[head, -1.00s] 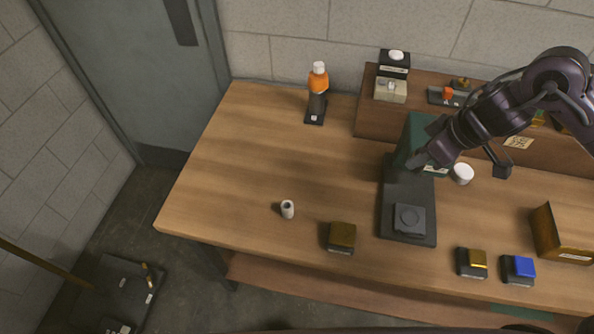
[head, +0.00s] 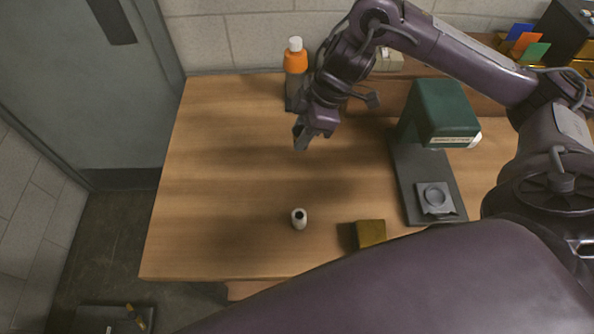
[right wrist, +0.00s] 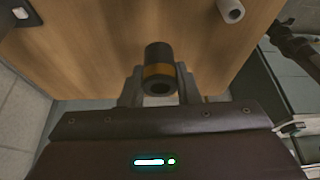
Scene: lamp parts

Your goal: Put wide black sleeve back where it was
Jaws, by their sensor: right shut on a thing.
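The wide black sleeve (right wrist: 158,55) shows in the right wrist view, dark with a copper-coloured band and an open round end. My right gripper (right wrist: 160,88) is shut on it. In the head view, my right gripper (head: 303,136) is above the table's left half, left of the green press-like machine (head: 440,110). The sleeve cannot be told apart from the fingers there. My left gripper is not in view.
An orange-and-white bottle (head: 296,62) stands at the back, close to my right gripper. A brown-gold block (head: 370,233) sits near the front edge. The wooden table (head: 220,170) is clear at left.

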